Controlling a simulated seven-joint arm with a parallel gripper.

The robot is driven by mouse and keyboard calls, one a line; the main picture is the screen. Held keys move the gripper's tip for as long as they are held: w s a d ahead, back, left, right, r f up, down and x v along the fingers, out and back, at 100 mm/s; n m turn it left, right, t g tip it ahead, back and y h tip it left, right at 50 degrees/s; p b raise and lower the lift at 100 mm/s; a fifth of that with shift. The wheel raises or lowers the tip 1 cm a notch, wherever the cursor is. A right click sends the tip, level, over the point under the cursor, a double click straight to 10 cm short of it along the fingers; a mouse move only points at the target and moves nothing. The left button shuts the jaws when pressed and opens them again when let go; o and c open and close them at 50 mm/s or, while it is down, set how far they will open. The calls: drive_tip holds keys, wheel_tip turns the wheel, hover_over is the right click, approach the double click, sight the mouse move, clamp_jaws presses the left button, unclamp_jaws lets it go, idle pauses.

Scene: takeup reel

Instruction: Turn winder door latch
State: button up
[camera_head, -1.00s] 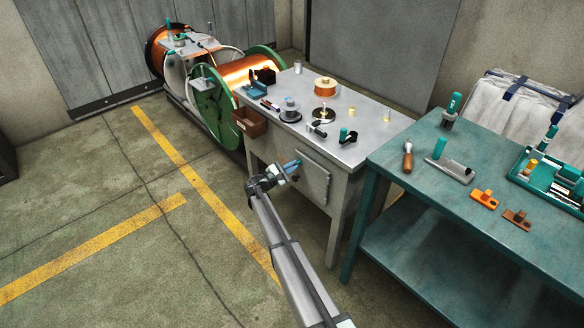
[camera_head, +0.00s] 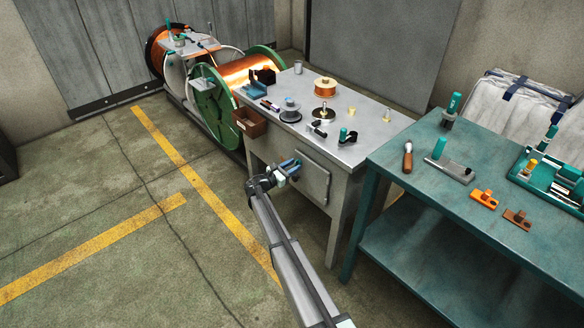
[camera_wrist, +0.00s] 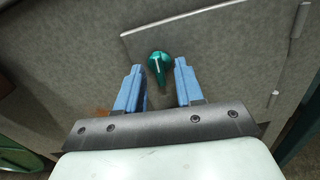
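The winder door (camera_head: 313,178) is a grey panel on the front of the grey cabinet, and it looks shut. In the wrist view, the green latch (camera_wrist: 158,66) sits on the door (camera_wrist: 215,50) near its edge, with a pale line along it. My gripper (camera_head: 291,165) is at the cabinet front by the door's left side. In the wrist view my gripper (camera_wrist: 159,72) is open, with one blue finger on each side of the latch and gaps visible on both sides. In the head view the latch is hidden or too small to tell.
The grey cabinet top (camera_head: 365,118) carries a copper spool (camera_head: 325,87) and several small parts. A teal table (camera_head: 400,190) stands close on the right. The floor to the left is clear.

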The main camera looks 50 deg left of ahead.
drive_tip(key=shift+s, duration=0.1)
drive_tip(key=shift+s, duration=2.95)
drive_tip(key=s, duration=1.3)
drive_tip(key=shift+s, duration=0.4)
